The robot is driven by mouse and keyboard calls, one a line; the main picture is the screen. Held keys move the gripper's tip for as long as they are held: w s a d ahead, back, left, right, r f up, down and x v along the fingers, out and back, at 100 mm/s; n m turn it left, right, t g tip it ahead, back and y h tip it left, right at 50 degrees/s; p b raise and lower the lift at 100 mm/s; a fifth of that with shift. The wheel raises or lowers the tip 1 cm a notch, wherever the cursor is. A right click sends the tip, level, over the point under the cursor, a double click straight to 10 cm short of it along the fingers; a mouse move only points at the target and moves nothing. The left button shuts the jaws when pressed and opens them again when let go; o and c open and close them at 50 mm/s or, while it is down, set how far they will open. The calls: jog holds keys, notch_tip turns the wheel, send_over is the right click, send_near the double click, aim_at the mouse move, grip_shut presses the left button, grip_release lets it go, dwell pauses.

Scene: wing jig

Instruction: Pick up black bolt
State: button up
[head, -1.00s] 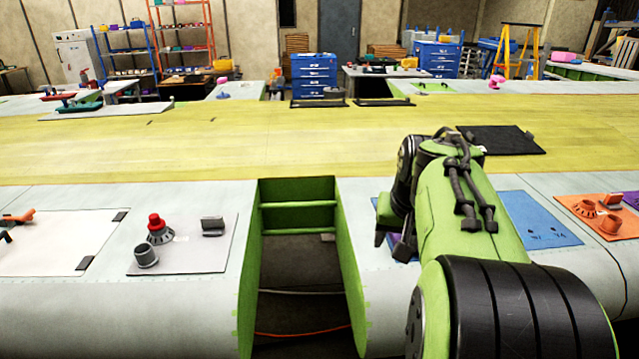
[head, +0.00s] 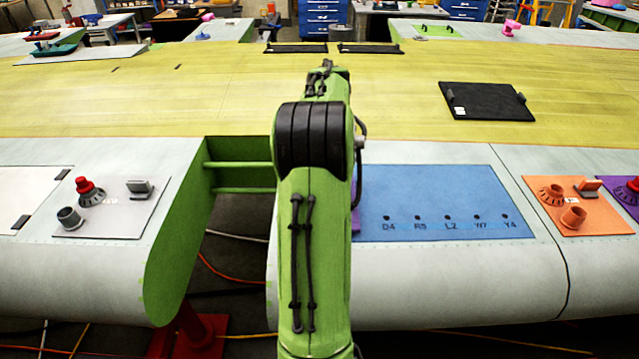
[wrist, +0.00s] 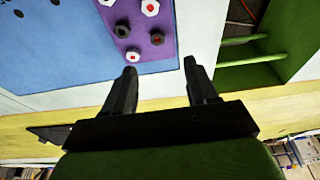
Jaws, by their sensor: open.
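A purple mat (wrist: 168,20) lies at the top of the wrist view with several bolts on it. One black bolt (wrist: 122,31) is near its left edge, and a second dark bolt (wrist: 157,38) is to the right of it. White bolts with red marks (wrist: 133,54) sit around them. My gripper (wrist: 160,68) is open and empty, its fingertips apart from the bolts in the picture. In the head view only a sliver of the purple mat (head: 356,205) shows. My arm hides the bolts and the gripper there.
A blue panel (head: 440,200) with labelled holes lies right of my arm. A green-walled gap (head: 185,220) opens in the wing to the left. An orange mat (head: 600,221) with fittings is far right, a grey mat (head: 120,222) far left.

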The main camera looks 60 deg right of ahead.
jog(key=x, duration=0.6)
jog(key=shift+s+d, duration=0.2)
jog(key=shift+d, duration=0.2)
jog(key=x, duration=0.4)
jog(key=shift+a+f+p, duration=0.25)
jog(key=shift+f+p, duration=0.15)
jog(key=shift+f, duration=0.05)
jog(key=shift+w+d+f, duration=0.1)
jog(key=shift+d+f, duration=0.1)
jog(key=shift+f, duration=0.15)
jog(key=shift+a+r, duration=0.1)
jog(key=shift+c, duration=1.1)
grip_shut()
